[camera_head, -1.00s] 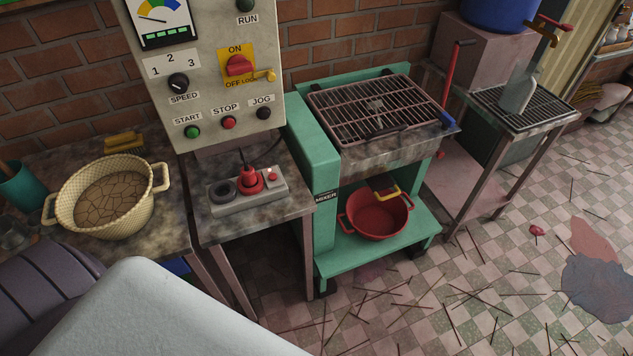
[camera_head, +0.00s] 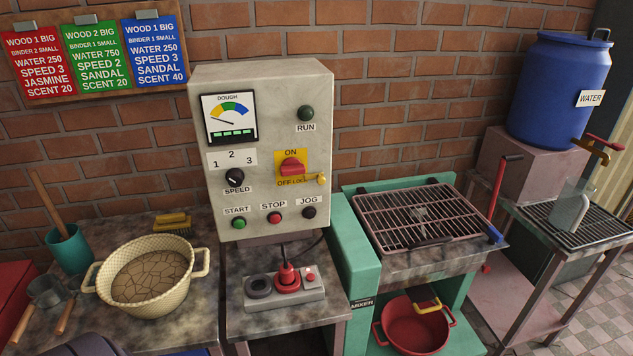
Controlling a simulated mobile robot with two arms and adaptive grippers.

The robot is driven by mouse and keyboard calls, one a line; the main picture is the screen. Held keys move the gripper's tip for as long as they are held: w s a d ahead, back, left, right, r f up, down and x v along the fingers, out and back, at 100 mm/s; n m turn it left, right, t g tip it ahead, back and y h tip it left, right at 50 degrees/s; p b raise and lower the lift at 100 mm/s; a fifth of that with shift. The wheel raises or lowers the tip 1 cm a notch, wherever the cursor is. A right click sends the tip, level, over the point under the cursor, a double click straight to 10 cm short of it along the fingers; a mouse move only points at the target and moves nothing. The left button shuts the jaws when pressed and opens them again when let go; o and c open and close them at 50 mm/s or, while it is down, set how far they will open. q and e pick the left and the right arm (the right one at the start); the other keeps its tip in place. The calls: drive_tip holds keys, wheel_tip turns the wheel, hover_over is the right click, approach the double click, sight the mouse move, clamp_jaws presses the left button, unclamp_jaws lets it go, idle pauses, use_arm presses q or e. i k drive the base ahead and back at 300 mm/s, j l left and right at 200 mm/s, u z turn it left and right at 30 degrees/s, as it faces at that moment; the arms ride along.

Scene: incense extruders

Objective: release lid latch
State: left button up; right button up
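The green mixer (camera_head: 352,250) stands right of the control box. Its barred metal lid (camera_head: 415,215) lies flat and closed over the trough. A small blue part (camera_head: 494,235) sits at the lid's front right corner; I cannot tell for sure whether it is the latch. A dark bar (camera_head: 430,242) lies along the lid's front edge. A red-handled lever (camera_head: 505,180) rises at the mixer's right side. Neither of my grippers is in view.
A grey control box (camera_head: 262,150) stands left of the mixer, its yellow-plated switch (camera_head: 291,168) in the middle. A red basin (camera_head: 415,328) sits under the trough. A woven basket (camera_head: 150,290) is on the left table. A blue water barrel (camera_head: 560,90) stands at the right.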

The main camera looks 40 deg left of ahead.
sight(493, 235)
drive_tip(key=i+u, duration=0.15)
drive_tip(key=i, duration=0.75)
